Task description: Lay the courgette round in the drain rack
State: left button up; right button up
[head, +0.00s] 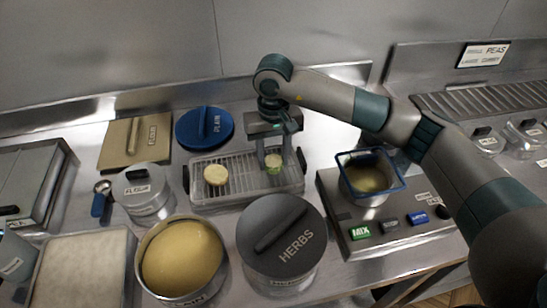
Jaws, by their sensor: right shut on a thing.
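The drain rack (243,194) is a wire grid in a metal tray with dark handles, at the middle of the counter. My right gripper (273,161) points down over its right half. It is shut on a pale round with a green edge, the courgette round (274,170), at or just above the grid; I cannot tell whether it touches. A second, pale yellow round (215,175) lies on the left half of the rack. My left gripper is not in view.
A pot lidded HERBS (265,265) and a pot of yellow batter (182,258) stand in front of the rack. A blue PLAIN lid (204,128) lies behind it.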

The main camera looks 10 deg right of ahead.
jog(key=o, duration=0.9)
jog(key=shift+c, duration=0.2)
jog(key=shift+r, duration=0.1)
jog(key=shift+r, duration=0.55)
notch_tip(320, 180, up, 2)
jog(key=shift+r+b, duration=0.1)
jog(key=shift+b, duration=0.55)
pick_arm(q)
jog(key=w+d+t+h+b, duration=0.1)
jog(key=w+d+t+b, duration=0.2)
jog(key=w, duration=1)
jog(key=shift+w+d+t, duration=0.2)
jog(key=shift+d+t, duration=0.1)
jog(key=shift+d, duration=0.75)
pick_arm(e)
notch_tip(320, 180, up, 14)
